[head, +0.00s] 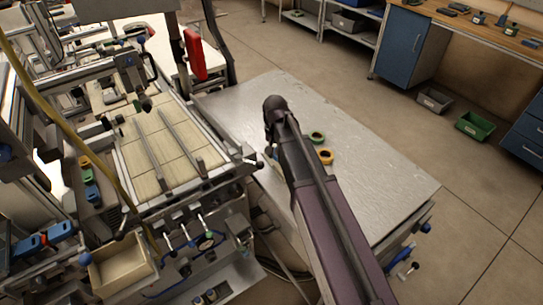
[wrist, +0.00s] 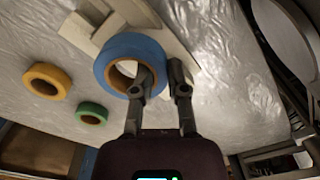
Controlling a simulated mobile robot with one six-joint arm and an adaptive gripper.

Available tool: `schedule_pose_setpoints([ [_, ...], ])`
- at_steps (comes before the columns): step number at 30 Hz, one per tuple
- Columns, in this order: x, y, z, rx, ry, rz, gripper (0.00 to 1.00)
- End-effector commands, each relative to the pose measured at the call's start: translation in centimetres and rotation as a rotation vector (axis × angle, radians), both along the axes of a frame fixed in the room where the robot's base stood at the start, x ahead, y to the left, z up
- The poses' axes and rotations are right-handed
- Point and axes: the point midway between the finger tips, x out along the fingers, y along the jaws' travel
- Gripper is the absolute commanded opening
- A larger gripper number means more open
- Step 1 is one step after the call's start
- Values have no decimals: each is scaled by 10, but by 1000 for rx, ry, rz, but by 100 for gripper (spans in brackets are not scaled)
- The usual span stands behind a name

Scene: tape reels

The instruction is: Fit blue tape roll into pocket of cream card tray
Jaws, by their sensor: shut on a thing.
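The blue tape roll (wrist: 112,52) is in the upper middle of the wrist view. My gripper (wrist: 160,82) is shut on the roll's wall, with one finger in its hole and the other outside. The cream card tray (wrist: 85,27) lies on the metal table beyond and partly under the roll in this view. The roll covers part of the tray, and I cannot tell whether they touch or where the pocket is. In the head view my arm hides most of the roll and tray.
A yellow tape roll (wrist: 47,79) and a green tape roll (wrist: 91,112) lie apart on the table (head: 385,170). They also show right of my arm in the head view. A machine with a tiled bed (head: 150,150) stands left of the table. The table's right side is clear.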

Motion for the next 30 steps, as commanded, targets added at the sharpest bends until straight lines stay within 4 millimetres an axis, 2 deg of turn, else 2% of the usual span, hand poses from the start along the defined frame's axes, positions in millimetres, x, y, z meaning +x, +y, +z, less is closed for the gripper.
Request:
schedule_pose_setpoints([
  [3, 14, 2, -2, 0, 0, 0, 0],
  [9, 9, 1, -23, 0, 0, 0, 0],
  [15, 9, 1, -35, 0, 0, -1, 0],
  [30, 10, 0, -38, 0, 0, -1, 0],
])
